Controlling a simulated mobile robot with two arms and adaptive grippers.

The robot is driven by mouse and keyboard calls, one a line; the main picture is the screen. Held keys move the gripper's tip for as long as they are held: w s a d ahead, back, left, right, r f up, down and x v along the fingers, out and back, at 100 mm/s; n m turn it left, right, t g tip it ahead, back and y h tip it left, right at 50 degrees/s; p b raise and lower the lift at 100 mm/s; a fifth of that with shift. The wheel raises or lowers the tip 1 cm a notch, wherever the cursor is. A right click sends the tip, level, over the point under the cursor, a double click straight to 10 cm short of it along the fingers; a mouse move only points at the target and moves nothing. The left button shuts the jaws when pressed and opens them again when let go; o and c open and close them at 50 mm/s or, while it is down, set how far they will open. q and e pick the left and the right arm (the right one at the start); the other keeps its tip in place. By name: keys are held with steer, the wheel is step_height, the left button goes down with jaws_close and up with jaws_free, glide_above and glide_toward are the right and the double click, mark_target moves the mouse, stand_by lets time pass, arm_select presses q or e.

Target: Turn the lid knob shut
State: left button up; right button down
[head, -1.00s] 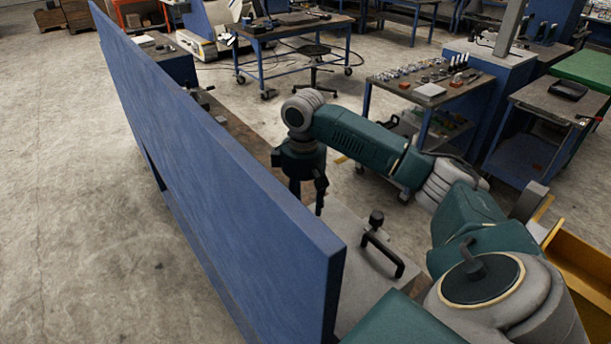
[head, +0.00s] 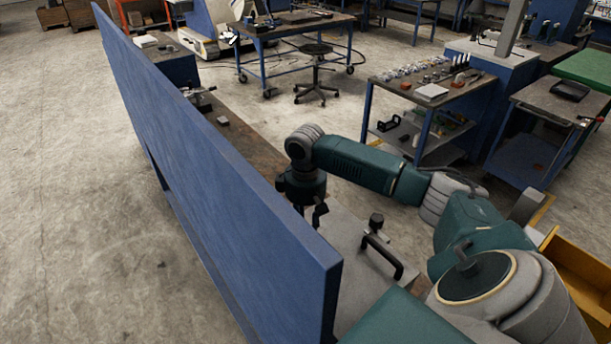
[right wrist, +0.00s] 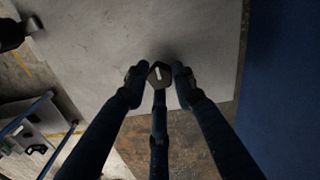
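A dark hex-shaped knob (right wrist: 159,75) with a white mark shows in the right wrist view, over the pale grey lid plate (right wrist: 95,60). My right gripper (right wrist: 159,72) is open, with fingertips on both sides of the knob and a third finger below it in the picture. Small gaps seem to show beside the knob; contact is unclear. In the head view my right gripper (head: 307,215) points down behind the blue panel, which hides its fingertips and this knob. The grey lid (head: 352,288) also shows there. My left gripper is not in view.
A tall blue panel (head: 225,165) stands close to the left of my right gripper. A black handle with an upright post (head: 384,255) rises from the lid to the right. A brown bench top (head: 240,145) extends behind. A yellow bin (head: 580,265) stands at right.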

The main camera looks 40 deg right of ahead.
steer(key=shift+n, duration=0.5)
steer(key=n, duration=1.2)
steer(key=shift+r, duration=0.1)
steer(key=n, duration=0.4)
steer(key=shift+w, duration=0.1)
steer(key=shift+n, duration=0.4)
steer(key=c, duration=1.4)
jaws_free()
